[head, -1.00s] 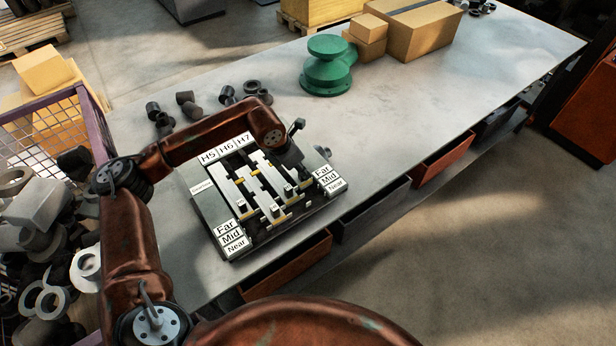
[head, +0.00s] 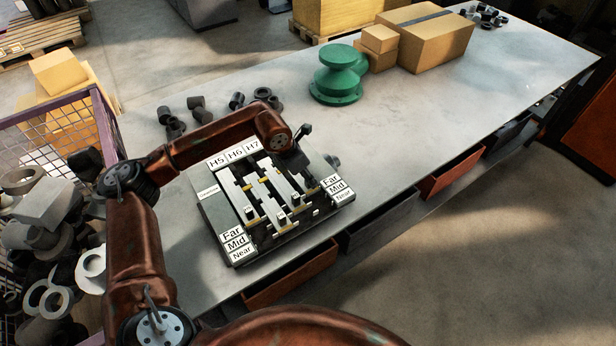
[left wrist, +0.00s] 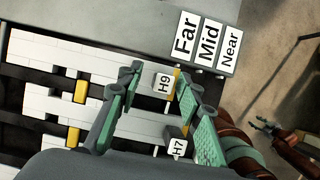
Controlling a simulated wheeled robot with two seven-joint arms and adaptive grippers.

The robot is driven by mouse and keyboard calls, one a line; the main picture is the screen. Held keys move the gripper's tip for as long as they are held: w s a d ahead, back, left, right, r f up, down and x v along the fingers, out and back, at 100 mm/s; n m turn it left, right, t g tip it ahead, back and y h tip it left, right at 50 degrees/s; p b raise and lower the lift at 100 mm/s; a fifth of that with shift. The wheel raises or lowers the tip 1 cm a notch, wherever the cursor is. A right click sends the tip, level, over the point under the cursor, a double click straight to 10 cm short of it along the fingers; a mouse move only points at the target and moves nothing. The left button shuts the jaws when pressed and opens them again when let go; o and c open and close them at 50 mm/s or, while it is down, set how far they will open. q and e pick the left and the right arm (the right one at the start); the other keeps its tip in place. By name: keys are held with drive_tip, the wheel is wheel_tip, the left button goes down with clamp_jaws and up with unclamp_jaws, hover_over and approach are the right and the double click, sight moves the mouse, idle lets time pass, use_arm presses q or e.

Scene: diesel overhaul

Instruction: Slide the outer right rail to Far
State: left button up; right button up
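The rail fixture (head: 209,213) stands on the bench, with pale rails, yellow marks and dark gaps. Far, Mid and Near labels (head: 337,188) sit at its right side and show in the left wrist view (left wrist: 208,42). My left gripper (head: 292,160) is over the fixture's right part, hiding much of the outer right rail. A block marked H7 (left wrist: 177,146) is on the neighbouring rail. My right gripper (left wrist: 262,124) is small at the right, away from the fixture.
Dark cylindrical parts (head: 238,100) lie behind the fixture. A green flanged part (head: 336,78) and cardboard boxes (head: 425,42) stand farther back. A wire crate of metal parts (head: 95,92) is at the left. Open drawers (head: 290,275) stick out below the bench's front edge. The bench right of the fixture is clear.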

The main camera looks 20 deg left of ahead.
use_arm(q)
drive_tip(key=v, duration=1.1)
drive_tip(key=shift+s+r, duration=0.15)
drive_tip(key=shift+r, duration=0.1)
drive_tip(key=shift+d, duration=0.1)
